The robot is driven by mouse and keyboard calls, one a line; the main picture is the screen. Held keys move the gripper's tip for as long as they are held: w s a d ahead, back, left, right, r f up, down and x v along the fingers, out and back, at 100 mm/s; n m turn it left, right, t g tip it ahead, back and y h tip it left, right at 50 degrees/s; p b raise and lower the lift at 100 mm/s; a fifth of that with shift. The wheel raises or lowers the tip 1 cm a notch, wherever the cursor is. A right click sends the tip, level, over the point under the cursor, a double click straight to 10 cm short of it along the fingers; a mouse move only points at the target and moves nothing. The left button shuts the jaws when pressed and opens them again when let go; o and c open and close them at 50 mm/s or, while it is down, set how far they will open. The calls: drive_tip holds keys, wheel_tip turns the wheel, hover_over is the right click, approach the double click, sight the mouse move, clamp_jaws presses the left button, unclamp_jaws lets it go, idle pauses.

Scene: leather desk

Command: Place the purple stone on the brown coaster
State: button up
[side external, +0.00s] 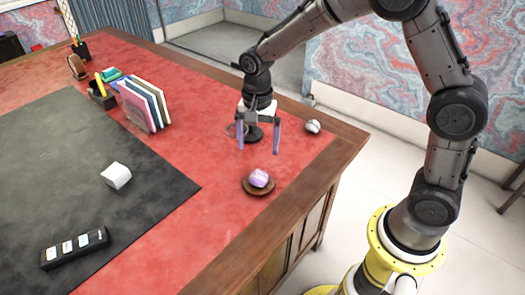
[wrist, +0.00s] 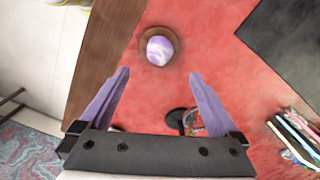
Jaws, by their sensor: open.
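The purple stone (side external: 258,178) rests on the round brown coaster (side external: 259,192) near the desk's edge. In the wrist view the stone (wrist: 159,50) is purple with white marbling and sits inside the rim of the coaster (wrist: 144,36). My gripper (side external: 258,150) is above the red desk surface, behind the stone in the side view and apart from it. Its two purple fingers are spread with nothing between them. In the wrist view my gripper (wrist: 158,75) points toward the stone and coaster, which lie beyond the fingertips.
A grey-white stone (side external: 313,126) lies right of my gripper, near the desk edge. A dark round-based object (side external: 254,134) stands behind the fingers. Upright books (side external: 145,105), a white block (side external: 116,175) and a black case (side external: 75,248) are to the left. Red surface around the coaster is clear.

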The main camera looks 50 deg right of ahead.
drive_tip(key=s+d+r+n+t, duration=0.2)
drive_tip(key=s+r+n, duration=0.4)
drive_tip(key=s, duration=0.5)
drive_tip(key=s+d+r+n+t, duration=0.1)
drive_tip(key=s+r+n+t, duration=0.2)
drive_tip(key=s, duration=0.9)
wheel_tip(320, 180, up, 5)
drive_tip(key=n, duration=0.3)
drive_tip(key=shift+s+d+n+t, duration=0.25)
drive_tip(key=shift+d+n+t, duration=0.05)
drive_tip(key=shift+d+n, duration=0.1)
